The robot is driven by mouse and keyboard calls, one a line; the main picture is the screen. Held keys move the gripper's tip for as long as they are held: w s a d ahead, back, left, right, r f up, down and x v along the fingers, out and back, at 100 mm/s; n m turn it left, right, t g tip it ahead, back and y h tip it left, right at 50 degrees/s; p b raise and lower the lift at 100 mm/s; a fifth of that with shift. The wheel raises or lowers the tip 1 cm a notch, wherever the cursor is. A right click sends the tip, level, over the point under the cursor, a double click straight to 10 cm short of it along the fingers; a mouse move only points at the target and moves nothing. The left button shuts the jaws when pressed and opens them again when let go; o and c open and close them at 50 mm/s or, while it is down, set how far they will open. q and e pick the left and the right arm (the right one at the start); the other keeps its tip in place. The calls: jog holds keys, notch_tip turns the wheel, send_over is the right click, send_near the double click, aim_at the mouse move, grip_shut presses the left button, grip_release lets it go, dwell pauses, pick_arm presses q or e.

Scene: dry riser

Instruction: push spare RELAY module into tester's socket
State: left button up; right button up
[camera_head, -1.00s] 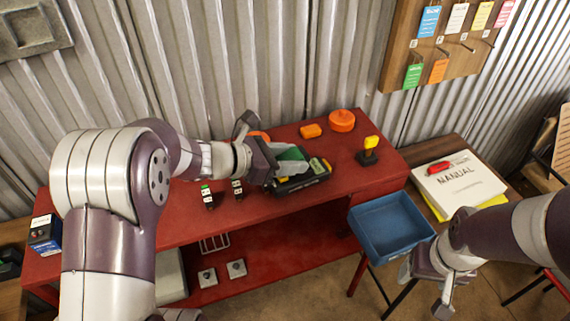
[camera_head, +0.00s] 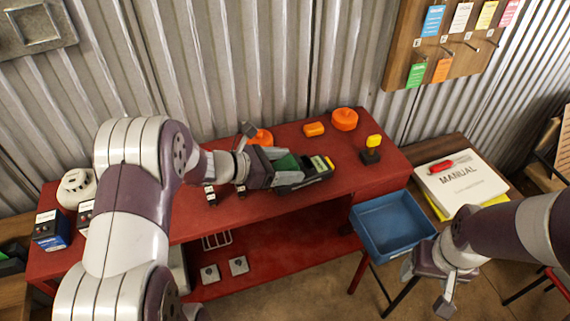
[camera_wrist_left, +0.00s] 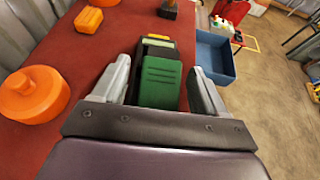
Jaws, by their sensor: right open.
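A dark tester (camera_head: 318,178) stands on the red bench. A green block (camera_head: 287,163) and a smaller yellow-green piece (camera_head: 320,163) show on it. My left gripper (camera_head: 286,172) is low over the tester's left part. In the left wrist view its fingers (camera_wrist_left: 160,66) stand on either side of the green block (camera_wrist_left: 160,84), with a visible gap on each side. I cannot tell whether the green block is the RELAY module, or how deep it sits. The socket is hidden. My right gripper (camera_head: 432,280) is open and empty, in front of the blue bin.
Orange round parts (camera_head: 344,119) and an orange block (camera_head: 314,129) lie behind the tester. A yellow-topped black switch (camera_head: 371,149) stands to its right. The blue bin (camera_head: 391,226) is empty. A manual (camera_head: 462,184) lies on the right table. Labelled boxes (camera_head: 52,229) stand at left.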

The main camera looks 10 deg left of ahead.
aim_at(277, 170)
pick_arm(q)
jog(key=shift+r+p, duration=0.25)
jog(key=shift+p, duration=0.5)
jog(key=s+a+b, duration=0.1)
jog(key=s+a, duration=0.1)
jog(key=s+a+b, duration=0.1)
jog(key=shift+s+a+r+b, duration=0.4)
jog(key=v, duration=0.7)
jog(key=shift+r+b, duration=0.35)
jog(key=shift+s, duration=0.1)
